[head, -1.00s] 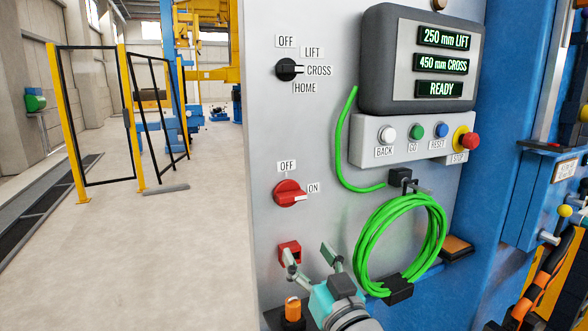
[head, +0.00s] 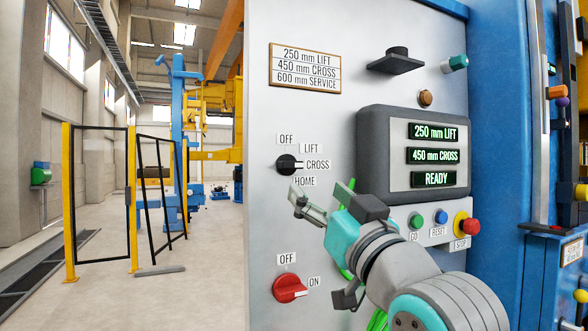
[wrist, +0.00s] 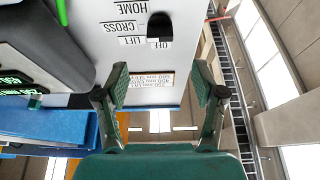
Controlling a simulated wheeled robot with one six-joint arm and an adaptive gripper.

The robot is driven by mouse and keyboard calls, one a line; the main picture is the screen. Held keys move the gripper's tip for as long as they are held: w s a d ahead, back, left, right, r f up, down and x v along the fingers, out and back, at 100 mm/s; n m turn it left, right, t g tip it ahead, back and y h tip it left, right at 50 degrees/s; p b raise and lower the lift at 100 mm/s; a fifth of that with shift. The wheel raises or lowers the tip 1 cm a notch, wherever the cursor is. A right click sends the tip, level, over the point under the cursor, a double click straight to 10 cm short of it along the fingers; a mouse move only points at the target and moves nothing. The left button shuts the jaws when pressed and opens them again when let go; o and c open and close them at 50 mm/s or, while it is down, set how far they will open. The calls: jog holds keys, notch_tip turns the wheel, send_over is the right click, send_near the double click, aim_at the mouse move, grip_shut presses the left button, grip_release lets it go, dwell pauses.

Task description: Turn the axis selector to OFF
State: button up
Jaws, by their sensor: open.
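The axis selector (head: 287,164) is a small black knob on the grey panel, with labels OFF, LIFT, CROSS and HOME around it. Its white mark points right, towards CROSS.
A red ON/OFF switch (head: 290,289) sits lower on the panel, turned towards ON. A dark display box (head: 385,150) juts out to the right, reading 250 mm LIFT, 450 mm CROSS, READY. Push buttons and a red stop button (head: 470,227) are below it.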

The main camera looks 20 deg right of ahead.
aim_at(294, 168)
jog(key=x, duration=1)
jog(key=shift+w+r, duration=0.1)
jog(key=shift+w, duration=0.2)
jog(key=c, duration=1.1)
jog(key=shift+c, duration=0.2)
